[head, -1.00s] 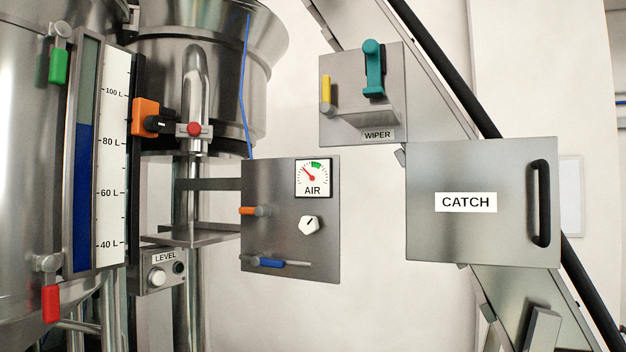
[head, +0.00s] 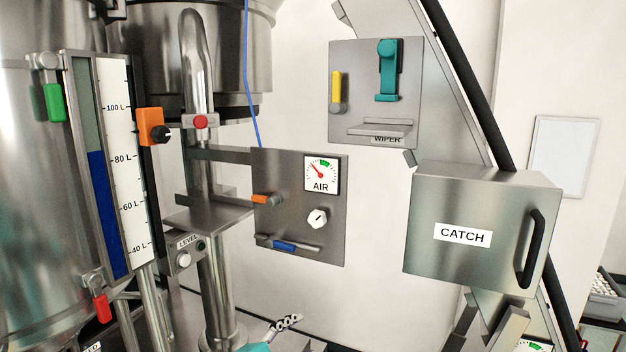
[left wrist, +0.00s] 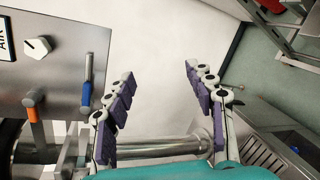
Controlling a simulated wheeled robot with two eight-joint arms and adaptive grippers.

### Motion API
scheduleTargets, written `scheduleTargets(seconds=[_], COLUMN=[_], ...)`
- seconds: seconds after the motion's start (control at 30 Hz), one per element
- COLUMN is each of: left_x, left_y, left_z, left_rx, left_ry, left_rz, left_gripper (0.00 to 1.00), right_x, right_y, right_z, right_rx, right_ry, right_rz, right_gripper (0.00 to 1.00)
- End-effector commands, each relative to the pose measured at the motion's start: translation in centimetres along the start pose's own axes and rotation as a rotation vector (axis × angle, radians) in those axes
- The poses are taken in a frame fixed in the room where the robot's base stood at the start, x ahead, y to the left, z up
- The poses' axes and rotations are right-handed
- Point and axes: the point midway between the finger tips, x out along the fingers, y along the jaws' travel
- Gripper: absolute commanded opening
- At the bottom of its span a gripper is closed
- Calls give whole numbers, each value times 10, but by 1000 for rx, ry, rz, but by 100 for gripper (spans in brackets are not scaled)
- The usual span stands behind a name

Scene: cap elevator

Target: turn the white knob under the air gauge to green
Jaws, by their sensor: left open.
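The white knob (head: 317,218) sits on a grey panel (head: 330,190) below the air gauge (head: 321,173). The gauge's red needle points to the upper left, outside the green band at the top. The knob also shows in the left wrist view (left wrist: 38,47), at the upper left on the panel. My left gripper (left wrist: 158,80) is open and empty, its purple-padded fingers beside the panel's edge and apart from the knob. In the head view, part of my left gripper (head: 287,323) shows at the bottom, below the panel. My right gripper is in neither view.
The panel also carries an orange lever (head: 266,199) and a blue-handled lever (head: 285,245). A wiper box (head: 375,60) is above right and a catch box (head: 440,190) is at right. Steel pipes stand left of the panel. Bare wall lies right of and below the panel.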

Motion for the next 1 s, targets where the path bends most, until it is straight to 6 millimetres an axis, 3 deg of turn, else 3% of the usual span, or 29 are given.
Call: scheduleTargets(seconds=[0.03, 0.1, 0.2, 0.33, 0.43, 0.63, 1.0], left_x=[0, 4, 10, 15, 17, 29, 81], left_y=[44, 85, 132, 173, 189, 196, 212], left_z=[21, 35, 50, 59, 60, 59, 62], left_rx=[-135, -336, -597, -852, -967, -1026, -1021], left_ry=[-22, -54, -100, -147, -169, -180, -179], left_rz=[42, 99, 162, 215, 236, 247, 245], left_gripper=[55, 55, 55, 55, 55, 55, 55], right_x=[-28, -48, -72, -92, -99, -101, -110], right_y=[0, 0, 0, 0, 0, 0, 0], right_z=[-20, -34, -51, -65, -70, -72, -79], right_rx=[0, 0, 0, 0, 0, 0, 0], right_ry=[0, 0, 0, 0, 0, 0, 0], right_rz=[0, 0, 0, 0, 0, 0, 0], right_gripper=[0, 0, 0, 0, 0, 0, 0])
